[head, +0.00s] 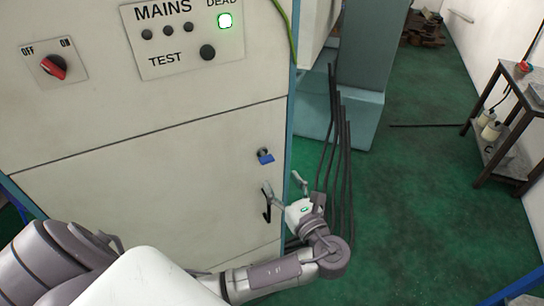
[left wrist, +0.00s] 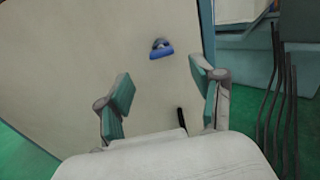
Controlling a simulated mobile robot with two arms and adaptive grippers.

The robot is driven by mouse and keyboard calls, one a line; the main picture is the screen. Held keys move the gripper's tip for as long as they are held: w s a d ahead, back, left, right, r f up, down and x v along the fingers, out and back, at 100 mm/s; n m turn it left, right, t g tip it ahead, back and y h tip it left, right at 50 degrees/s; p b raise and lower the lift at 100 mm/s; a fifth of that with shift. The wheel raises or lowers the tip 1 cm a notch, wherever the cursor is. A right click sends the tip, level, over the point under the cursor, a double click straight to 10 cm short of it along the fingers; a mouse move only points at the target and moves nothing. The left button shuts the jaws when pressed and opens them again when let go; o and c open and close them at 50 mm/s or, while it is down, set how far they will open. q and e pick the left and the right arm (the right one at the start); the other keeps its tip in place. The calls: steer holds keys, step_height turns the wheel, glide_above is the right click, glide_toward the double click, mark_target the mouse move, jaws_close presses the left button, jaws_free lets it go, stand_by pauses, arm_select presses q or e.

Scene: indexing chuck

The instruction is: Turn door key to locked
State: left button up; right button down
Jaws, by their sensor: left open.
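The door key (head: 265,156) has a blue head and sits in a lock on the lower cabinet door (head: 150,190), near its right edge. In the left wrist view the key (left wrist: 161,52) shows ahead, beyond and above the gap between my fingers. Its head lies roughly level, slightly tilted. My left gripper (head: 284,184) is open and empty, just below and to the right of the key, apart from it. In the left wrist view its two fingers (left wrist: 163,90) stand wide apart. My right gripper is not in view.
A black door handle (head: 267,204) is below the key, close to my left gripper. Above are a red OFF/ON switch (head: 53,66) and a MAINS panel (head: 185,40) with a lit green lamp. Dark cables (head: 340,170) hang right of the cabinet. A metal table (head: 505,130) stands far right.

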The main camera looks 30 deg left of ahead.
mark_target(267, 159)
arm_select(q)
steer(key=p+x, duration=0.1)
steer(key=x, duration=0.8)
steer(key=shift+w+a, duration=0.2)
steer(key=shift+w, duration=0.1)
steer(key=shift+f, duration=0.1)
steer(key=c, duration=1.2)
